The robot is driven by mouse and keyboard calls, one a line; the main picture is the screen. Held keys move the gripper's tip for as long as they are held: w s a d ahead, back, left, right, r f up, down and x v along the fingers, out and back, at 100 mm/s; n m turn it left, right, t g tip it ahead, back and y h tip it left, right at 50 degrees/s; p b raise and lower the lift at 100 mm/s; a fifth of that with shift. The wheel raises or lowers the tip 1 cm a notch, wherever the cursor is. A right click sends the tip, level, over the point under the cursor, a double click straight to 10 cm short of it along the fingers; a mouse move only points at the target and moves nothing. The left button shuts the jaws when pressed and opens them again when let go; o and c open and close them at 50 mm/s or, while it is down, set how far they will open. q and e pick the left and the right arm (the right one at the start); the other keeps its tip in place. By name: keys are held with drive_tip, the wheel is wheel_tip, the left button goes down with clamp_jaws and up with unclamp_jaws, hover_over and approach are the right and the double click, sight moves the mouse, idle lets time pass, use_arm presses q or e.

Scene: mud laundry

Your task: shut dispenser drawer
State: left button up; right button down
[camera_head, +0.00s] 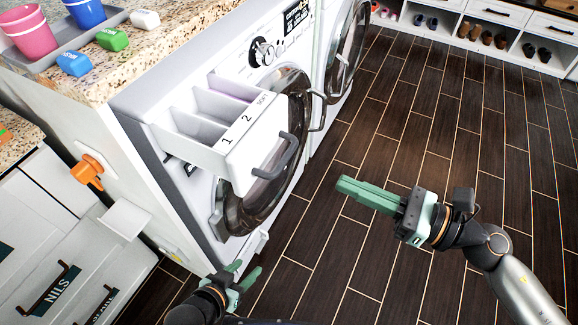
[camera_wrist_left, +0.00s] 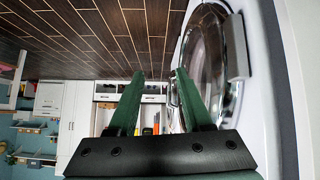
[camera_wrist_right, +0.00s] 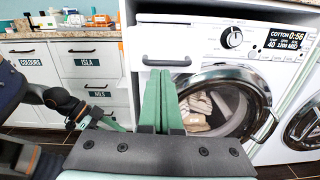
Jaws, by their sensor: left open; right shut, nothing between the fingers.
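The dispenser drawer (camera_head: 225,125) is pulled out from the upper left of the white washing machine (camera_head: 190,82). It has several compartments, a front marked 1, 2 and SOFT, and a grey bar handle (camera_head: 282,156). The right wrist view also shows the drawer front (camera_wrist_right: 178,41) with its handle (camera_wrist_right: 166,61). My right gripper (camera_head: 340,184) is shut and empty, to the right of the drawer front and apart from it. In the right wrist view its fingers (camera_wrist_right: 161,72) reach up close to the handle in the picture. My left gripper (camera_head: 248,270) is open and empty, low in front of the machine.
The washer's round door (camera_head: 268,190) is below the drawer, with laundry (camera_wrist_right: 200,108) behind its glass. A second machine (camera_head: 345,40) stands beside it. A granite counter (camera_head: 165,35) holds cups and small coloured items. The dark floor (camera_head: 400,120) on the right is clear.

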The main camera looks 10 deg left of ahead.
drive_tip(key=n, duration=0.1)
drive_tip(key=p, duration=0.3)
approach(260, 153)
drive_tip(key=p+x, duration=0.1)
drive_tip(key=x, duration=0.5)
drive_tip(key=shift+w+a+r, duration=0.1)
drive_tip(key=shift+w+a, duration=0.05)
drive_tip(key=shift+a, duration=0.15)
use_arm(q)
drive_tip(key=shift+s+a+r+y, duration=0.15)
drive_tip(key=shift+s+a+r, duration=0.1)
drive_tip(key=shift+a+r, duration=0.35)
drive_tip(key=shift+s+a+r+y, duration=0.2)
drive_tip(key=shift+a+r, duration=0.25)
drive_tip(key=shift+a, duration=0.2)
use_arm(e)
drive_tip(key=shift+a, duration=0.1)
